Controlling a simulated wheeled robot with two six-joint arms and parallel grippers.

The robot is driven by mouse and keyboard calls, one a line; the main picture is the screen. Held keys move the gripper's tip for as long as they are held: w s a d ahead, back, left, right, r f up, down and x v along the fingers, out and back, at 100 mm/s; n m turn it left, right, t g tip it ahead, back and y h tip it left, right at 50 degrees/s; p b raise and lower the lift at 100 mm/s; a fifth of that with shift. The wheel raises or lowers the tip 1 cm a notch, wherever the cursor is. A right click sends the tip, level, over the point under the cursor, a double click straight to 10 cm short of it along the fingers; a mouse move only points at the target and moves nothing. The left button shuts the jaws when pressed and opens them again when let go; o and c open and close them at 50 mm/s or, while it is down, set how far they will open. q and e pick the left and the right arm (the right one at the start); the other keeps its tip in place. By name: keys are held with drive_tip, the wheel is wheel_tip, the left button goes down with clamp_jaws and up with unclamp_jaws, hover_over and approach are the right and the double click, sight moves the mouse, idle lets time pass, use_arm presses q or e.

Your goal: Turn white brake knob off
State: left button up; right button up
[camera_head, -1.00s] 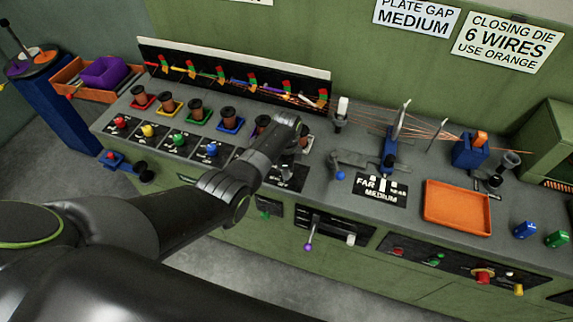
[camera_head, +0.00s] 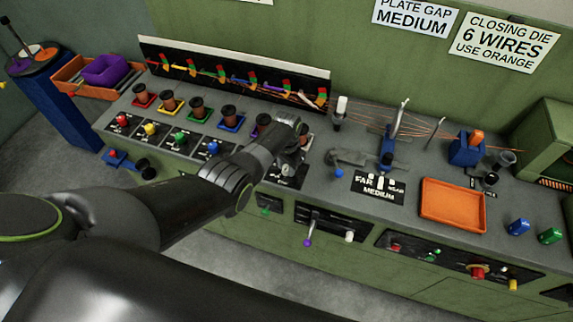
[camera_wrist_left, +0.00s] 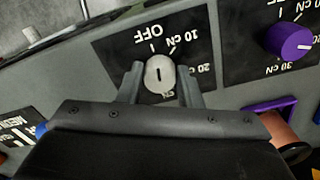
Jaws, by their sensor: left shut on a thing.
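The white brake knob (camera_wrist_left: 159,74) sits on a black dial plate (camera_wrist_left: 118,50) marked OFF, 10 cN and 20 cN, upside down in the left wrist view. Its dark pointer line is near vertical in that view, its upper end toward the OFF side. My left gripper (camera_wrist_left: 160,82) is shut on the knob, one finger at each side. In the head view my left gripper (camera_head: 290,166) is over the right end of the dial row, and my wrist hides most of the knob there. My right gripper is not in view.
A purple knob (camera_wrist_left: 290,40) on its own dial plate is close beside. Spools (camera_head: 228,115) stand behind the dial row. A lever with a purple tip (camera_head: 308,242) is on the bench front, and an orange tray (camera_head: 453,205) lies to the right.

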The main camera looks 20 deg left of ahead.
sight(286, 168)
use_arm(q)
drive_tip(key=shift+w+r+n, duration=0.1)
drive_tip(key=shift+n, duration=0.9)
drive_tip(key=o, duration=1)
wheel_tip(286, 168, up, 17)
drive_tip(key=shift+r+b, duration=0.15)
drive_tip(key=shift+b, duration=0.6)
